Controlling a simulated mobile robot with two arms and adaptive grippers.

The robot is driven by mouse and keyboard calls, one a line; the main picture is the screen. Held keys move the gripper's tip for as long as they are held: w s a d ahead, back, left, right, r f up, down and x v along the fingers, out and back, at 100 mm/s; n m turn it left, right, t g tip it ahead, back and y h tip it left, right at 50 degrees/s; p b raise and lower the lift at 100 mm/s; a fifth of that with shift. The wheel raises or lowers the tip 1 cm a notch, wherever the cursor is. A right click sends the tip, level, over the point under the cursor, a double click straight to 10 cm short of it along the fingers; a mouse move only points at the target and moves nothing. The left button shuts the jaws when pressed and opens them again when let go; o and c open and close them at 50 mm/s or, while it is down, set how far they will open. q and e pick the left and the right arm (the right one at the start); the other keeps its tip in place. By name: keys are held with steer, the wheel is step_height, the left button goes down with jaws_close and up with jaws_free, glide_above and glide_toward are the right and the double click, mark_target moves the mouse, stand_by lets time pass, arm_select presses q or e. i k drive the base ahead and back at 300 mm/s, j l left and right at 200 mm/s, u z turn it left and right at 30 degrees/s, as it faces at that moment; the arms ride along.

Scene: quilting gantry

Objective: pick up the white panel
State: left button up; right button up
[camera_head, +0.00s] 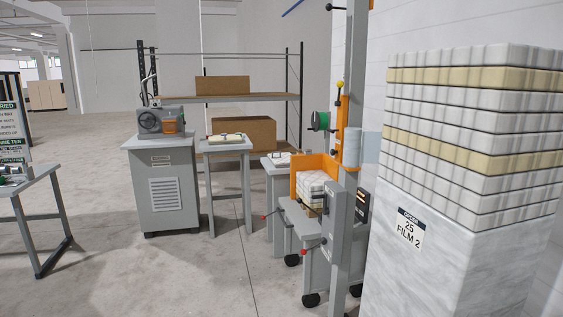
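Neither of my grippers shows in the head view. I cannot tell which white item is the task's white panel. White quilted layers (440,107) lie stacked with cream layers (430,150) at the right, close to me. A white quilted block (312,187) sits within the orange guard (300,172) of the grey gantry machine. A flat whitish piece (226,139) lies on a small grey table. Another pale piece (281,159) lies on the table behind the gantry, partly hidden by it.
The stack rests on a film-wrapped base (455,265) labelled "25 FILM 2". A grey cabinet (165,190) carries a machine (160,120). A rack (215,98) with cardboard boxes stands behind. A grey table (35,188) is at the left. The floor in the front left is clear.

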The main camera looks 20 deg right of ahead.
mark_target(278, 160)
steer(key=i, duration=1.8)
steer(key=i+j+z, duration=0.1)
steer(key=i, duration=0.8)
steer(key=i+j, duration=0.1)
steer(key=i, duration=0.85)
